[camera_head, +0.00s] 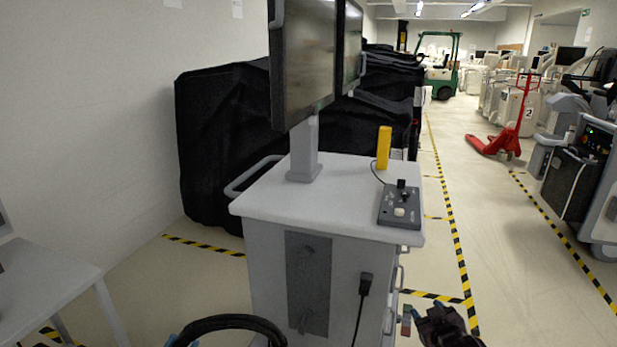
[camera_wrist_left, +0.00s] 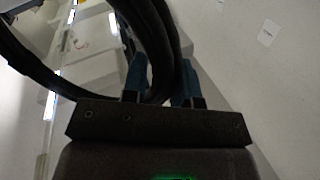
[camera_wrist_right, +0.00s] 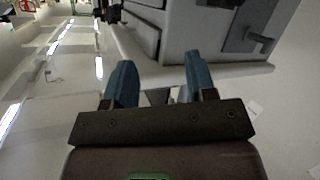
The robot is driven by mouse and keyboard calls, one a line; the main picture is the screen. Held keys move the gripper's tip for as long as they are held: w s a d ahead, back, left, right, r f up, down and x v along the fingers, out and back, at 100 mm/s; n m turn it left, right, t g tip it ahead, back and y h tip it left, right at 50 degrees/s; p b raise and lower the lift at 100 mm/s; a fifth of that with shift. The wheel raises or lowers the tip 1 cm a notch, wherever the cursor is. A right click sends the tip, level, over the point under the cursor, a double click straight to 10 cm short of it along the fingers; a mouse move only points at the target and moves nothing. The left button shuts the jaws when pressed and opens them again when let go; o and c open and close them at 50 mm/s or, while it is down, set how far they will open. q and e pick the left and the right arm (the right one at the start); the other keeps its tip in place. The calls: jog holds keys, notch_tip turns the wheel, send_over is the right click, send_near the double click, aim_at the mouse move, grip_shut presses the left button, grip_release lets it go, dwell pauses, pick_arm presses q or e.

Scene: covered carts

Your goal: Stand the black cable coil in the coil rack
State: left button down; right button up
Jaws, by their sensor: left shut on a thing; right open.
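The black cable coil (camera_head: 232,322) shows at the bottom of the head view as a thick arc, its lower part cut off by the frame edge. In the left wrist view the coil (camera_wrist_left: 155,40) passes between the blue fingers of my left gripper (camera_wrist_left: 163,82), which is shut on it. My right gripper (camera_wrist_right: 160,82) is open and empty in the right wrist view. In the head view it (camera_head: 415,312) is low, right of the cart. I cannot make out a coil rack for certain in any view.
A white cart (camera_head: 335,200) with a monitor (camera_head: 305,60), a control box (camera_head: 399,207) and a yellow block (camera_head: 383,148) stands ahead. Its front has a grey plate (camera_head: 307,270) with pegs. A white table (camera_head: 40,285) is at left.

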jog(key=s+f+m+g, duration=0.1)
jog(key=s+f, duration=0.2)
jog(key=s, duration=0.9)
jog(key=s+a+f+m+g, duration=0.1)
jog(key=s+f, duration=0.2)
jog(key=s, duration=0.9)
jog(key=s+f+m+g, duration=0.1)
jog(key=s+f, duration=0.2)
jog(key=s, duration=0.9)
jog(key=shift+a+h, duration=0.3)
jog(key=shift+h, duration=0.1)
jog(key=shift+w, duration=0.1)
jog(key=shift+c, duration=0.8)
